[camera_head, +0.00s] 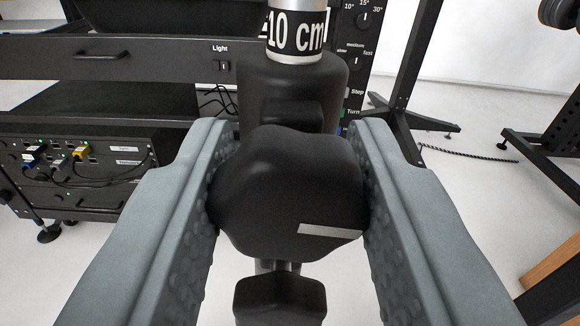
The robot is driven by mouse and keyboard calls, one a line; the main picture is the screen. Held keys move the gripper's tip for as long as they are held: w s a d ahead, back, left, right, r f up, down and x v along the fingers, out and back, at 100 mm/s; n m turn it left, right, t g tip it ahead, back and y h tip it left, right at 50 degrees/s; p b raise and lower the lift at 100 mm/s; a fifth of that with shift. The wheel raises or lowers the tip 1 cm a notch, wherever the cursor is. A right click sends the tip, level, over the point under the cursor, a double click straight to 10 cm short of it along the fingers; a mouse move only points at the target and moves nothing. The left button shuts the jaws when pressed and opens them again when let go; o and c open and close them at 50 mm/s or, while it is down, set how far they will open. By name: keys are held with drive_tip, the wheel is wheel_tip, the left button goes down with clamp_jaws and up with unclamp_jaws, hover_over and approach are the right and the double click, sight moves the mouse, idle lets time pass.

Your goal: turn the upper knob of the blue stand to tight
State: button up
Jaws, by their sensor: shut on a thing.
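A black lobed knob (285,190) with a light grey mark at its lower right fills the middle of the view. My gripper (288,185) has its two grey padded fingers on either side of the knob, shut on it. Behind the knob is a black clamp body (293,80) on a stand. A silver tube with a "10 cm" label (296,32) rises from it. Another black knob (280,298) shows below, partly cut off by the bottom edge. No blue part of the stand is clearly visible.
A black cabinet with cables (75,165) stands at the left, under a dark panel with a "Light" switch (222,66). A control panel with a dial (363,20) is behind the tube. Black stand legs (410,120) and a dark frame (545,145) are at the right. The white floor between them is mostly clear.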

drive_tip(key=m, duration=1.2)
drive_tip(key=shift+m, duration=2.2)
drive_tip(key=o, duration=1)
